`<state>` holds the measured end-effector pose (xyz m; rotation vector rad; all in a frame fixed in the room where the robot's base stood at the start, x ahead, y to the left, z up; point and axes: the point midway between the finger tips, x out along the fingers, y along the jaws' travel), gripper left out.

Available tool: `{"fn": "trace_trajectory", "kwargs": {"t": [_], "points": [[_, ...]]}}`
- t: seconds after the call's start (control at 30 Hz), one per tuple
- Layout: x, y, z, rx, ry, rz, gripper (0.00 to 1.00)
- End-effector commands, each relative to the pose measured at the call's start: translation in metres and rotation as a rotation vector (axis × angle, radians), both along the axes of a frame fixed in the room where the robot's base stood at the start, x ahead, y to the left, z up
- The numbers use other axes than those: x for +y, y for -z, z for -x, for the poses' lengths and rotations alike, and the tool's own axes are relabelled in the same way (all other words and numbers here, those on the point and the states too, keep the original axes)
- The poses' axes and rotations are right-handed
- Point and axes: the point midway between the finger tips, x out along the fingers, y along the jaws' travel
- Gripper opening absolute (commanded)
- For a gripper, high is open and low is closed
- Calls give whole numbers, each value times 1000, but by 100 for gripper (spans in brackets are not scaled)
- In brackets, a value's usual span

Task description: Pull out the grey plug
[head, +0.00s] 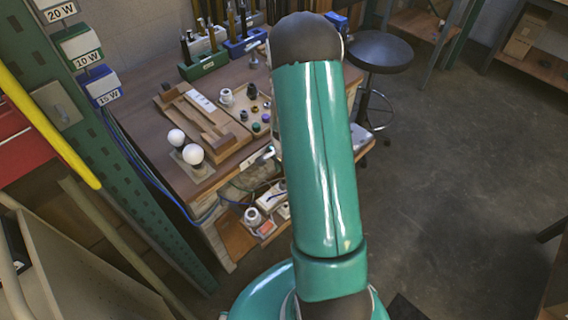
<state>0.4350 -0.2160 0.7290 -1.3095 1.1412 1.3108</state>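I cannot make out a grey plug for certain. On the low ledge at the front of the workbench sit small electrical parts: a white socket strip (271,197) with a dark blue piece on it, a white round part (252,216) and a red piece (266,228). They are too small to tell which are plugs. A cable bundle (150,172) runs down beside the green post to this area. My own teal arm rises through the middle of the view and hides part of the bench and ledge. My gripper does not show.
The wooden workbench (160,88) holds two white bulbs (193,154), a wooden tray (213,128) and several small lamp parts. A green post (140,200) with wattage labels stands at left. A black stool (382,51) stands behind right. The floor (450,170) at right is clear.

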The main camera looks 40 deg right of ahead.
Motion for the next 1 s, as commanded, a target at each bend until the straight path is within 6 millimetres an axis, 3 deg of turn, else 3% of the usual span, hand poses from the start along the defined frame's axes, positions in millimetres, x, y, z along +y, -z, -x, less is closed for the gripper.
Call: {"fn": "trace_trajectory", "kwargs": {"t": [0.1, 0.3, 0.7, 0.93, 0.97, 1.0], "points": [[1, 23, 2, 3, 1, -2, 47], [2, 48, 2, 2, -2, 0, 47], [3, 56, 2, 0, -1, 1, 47], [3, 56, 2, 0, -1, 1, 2], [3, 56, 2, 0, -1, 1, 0], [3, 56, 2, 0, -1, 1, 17]]}}
